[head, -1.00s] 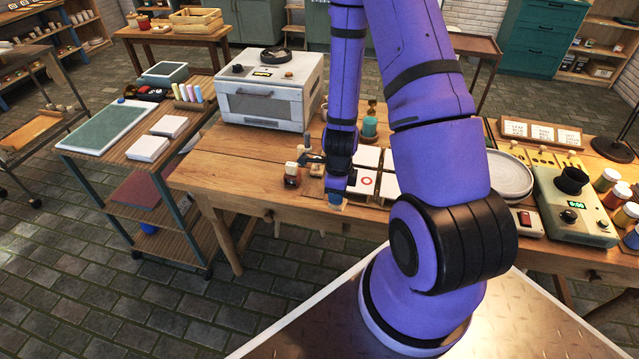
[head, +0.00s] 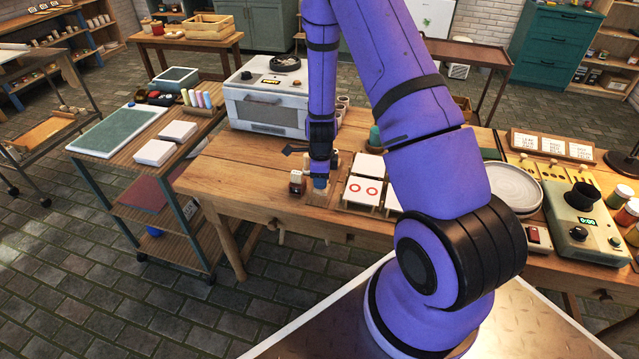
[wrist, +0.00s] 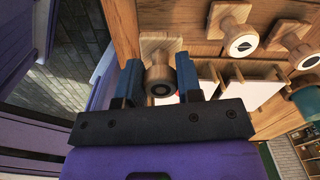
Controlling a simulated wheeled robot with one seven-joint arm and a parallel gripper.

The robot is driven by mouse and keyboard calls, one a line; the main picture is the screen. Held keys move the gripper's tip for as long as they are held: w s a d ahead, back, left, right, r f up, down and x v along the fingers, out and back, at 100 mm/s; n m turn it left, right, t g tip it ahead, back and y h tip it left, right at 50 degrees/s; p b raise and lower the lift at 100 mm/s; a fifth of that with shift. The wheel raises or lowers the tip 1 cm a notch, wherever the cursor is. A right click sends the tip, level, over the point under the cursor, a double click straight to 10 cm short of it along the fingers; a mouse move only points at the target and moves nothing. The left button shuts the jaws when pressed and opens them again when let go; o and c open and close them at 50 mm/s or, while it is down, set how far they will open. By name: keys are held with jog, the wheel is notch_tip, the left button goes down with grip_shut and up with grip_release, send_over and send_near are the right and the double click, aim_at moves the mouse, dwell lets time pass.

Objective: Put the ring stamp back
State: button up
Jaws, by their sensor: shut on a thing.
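The ring stamp (wrist: 160,50), a pale wooden block with a round knob and a dark ring on its end, sits between the blue fingers of my gripper (wrist: 159,76) in the wrist view. The fingers are shut on it. In the head view my gripper (head: 320,183) is low over the table, just left of a white tile (head: 362,196) with two red rings. The stamp is mostly hidden there, and I cannot tell whether it touches the surface below.
Two other wooden stamps, one (wrist: 239,44) nearer and one (wrist: 303,58) farther right, stand near mine. A kiln-like box (head: 268,105) stands behind. The table (head: 235,185) is clear on the left.

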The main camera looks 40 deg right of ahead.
jog(key=shift+w+d, duration=0.35)
jog(key=shift+w, duration=0.45)
jog(key=shift+f, duration=1.8)
jog(key=o, duration=0.8)
jog(key=shift+f, duration=0.1)
jog(key=shift+c, duration=0.2)
